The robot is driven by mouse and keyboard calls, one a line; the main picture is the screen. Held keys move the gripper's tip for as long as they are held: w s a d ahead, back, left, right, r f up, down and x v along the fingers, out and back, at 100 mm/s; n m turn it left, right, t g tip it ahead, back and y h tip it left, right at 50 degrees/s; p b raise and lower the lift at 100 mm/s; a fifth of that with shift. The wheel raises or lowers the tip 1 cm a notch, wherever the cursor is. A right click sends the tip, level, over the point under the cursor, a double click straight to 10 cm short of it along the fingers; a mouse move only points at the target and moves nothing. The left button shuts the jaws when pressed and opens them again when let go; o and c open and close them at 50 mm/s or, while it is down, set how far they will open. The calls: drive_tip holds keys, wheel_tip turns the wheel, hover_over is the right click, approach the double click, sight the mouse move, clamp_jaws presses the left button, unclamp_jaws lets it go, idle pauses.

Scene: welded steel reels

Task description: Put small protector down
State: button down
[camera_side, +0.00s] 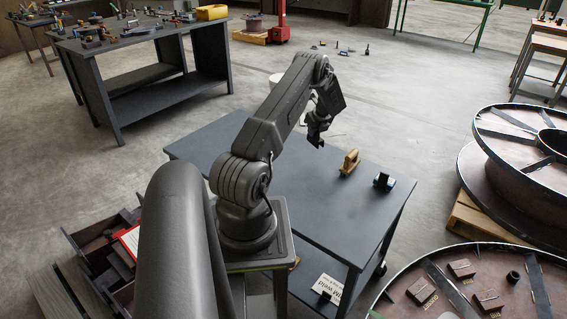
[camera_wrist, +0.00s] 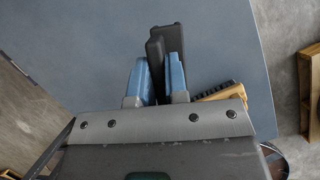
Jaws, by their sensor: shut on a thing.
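My gripper (camera_side: 317,140) is above the blue-grey worktable, towards its far side. In the wrist view its two blue fingers (camera_wrist: 157,72) are closed on a dark, nearly black piece, the small protector (camera_wrist: 156,52). The protector stands up between the fingers and reaches past their tips. Its exact shape is hard to make out, and its lower part is hidden by the gripper body. In the side view it is too small and dark to tell apart from the gripper. The worktable top (camera_side: 330,205) lies below, apart from the gripper.
A wooden-handled brush (camera_side: 349,162) lies right of my gripper; it also shows in the wrist view (camera_wrist: 222,91). The front middle of the tabletop is clear. Large steel reels (camera_side: 540,150) stand beyond the right side.

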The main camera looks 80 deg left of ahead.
sight(314, 145)
wheel_tip(314, 145, down, 8)
drive_tip(key=shift+f, duration=0.1)
idle(0.4)
drive_tip(key=shift+f, duration=0.15)
drive_tip(key=c, duration=1.1)
unclamp_jaws()
drive_tip(key=shift+c, duration=0.2)
